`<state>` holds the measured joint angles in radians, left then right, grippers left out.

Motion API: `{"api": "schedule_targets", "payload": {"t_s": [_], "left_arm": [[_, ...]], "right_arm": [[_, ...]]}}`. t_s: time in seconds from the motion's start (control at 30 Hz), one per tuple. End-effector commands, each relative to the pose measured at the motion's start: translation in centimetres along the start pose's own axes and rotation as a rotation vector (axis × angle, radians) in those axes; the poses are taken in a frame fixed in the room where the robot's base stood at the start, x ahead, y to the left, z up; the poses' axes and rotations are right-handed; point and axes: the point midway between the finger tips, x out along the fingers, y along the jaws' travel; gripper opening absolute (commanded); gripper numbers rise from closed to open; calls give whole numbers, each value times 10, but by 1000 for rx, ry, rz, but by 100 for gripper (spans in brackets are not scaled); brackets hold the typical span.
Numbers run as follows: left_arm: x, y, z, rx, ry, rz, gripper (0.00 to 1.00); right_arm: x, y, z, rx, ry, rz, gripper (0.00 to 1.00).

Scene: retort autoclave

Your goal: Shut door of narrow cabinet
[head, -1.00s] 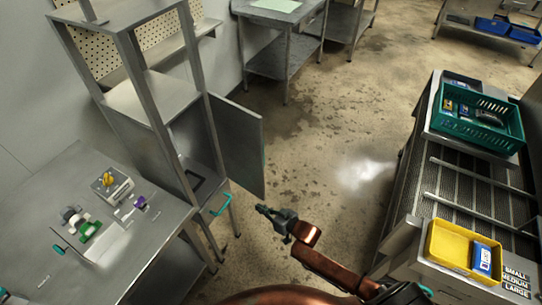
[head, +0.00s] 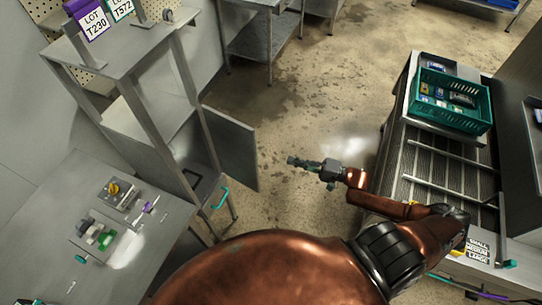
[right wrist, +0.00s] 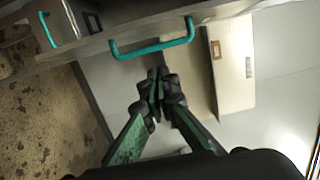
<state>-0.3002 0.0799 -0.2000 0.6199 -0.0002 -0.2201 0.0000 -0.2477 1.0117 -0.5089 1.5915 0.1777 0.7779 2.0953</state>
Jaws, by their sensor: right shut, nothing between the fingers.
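The narrow cabinet (head: 180,65) is a tall grey metal frame left of centre in the head view. Its flat grey door (head: 232,148) stands open, swung out to the right over the floor. A teal handle (head: 221,198) shows low on the cabinet's front. My right gripper (head: 291,161) is shut and empty, right of the door's free edge with a visual gap between them. In the right wrist view its closed fingers (right wrist: 156,82) point towards a teal handle (right wrist: 153,50) on a metal edge; I cannot tell whether they touch. My left gripper is out of view.
A metal table (head: 45,245) with small fittings stands at the left. On the right, a conveyor bench (head: 415,155) carries a green crate (head: 450,125). Bare floor (head: 300,105) lies between cabinet and bench. My copper body covers the bottom centre.

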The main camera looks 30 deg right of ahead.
Motion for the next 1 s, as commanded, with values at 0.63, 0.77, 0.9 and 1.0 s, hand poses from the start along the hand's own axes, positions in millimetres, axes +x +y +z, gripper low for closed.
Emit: {"api": "schedule_targets", "payload": {"t_s": [0.63,0.77,0.9,1.0], "left_arm": [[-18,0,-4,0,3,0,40],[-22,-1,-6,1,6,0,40],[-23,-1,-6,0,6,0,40],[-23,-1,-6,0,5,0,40]], "right_arm": [[103,0,16,4,-2,-1,0],[107,-1,30,2,-1,-2,0],[108,0,37,0,0,-1,0],[108,0,39,-1,0,0,0]]}}
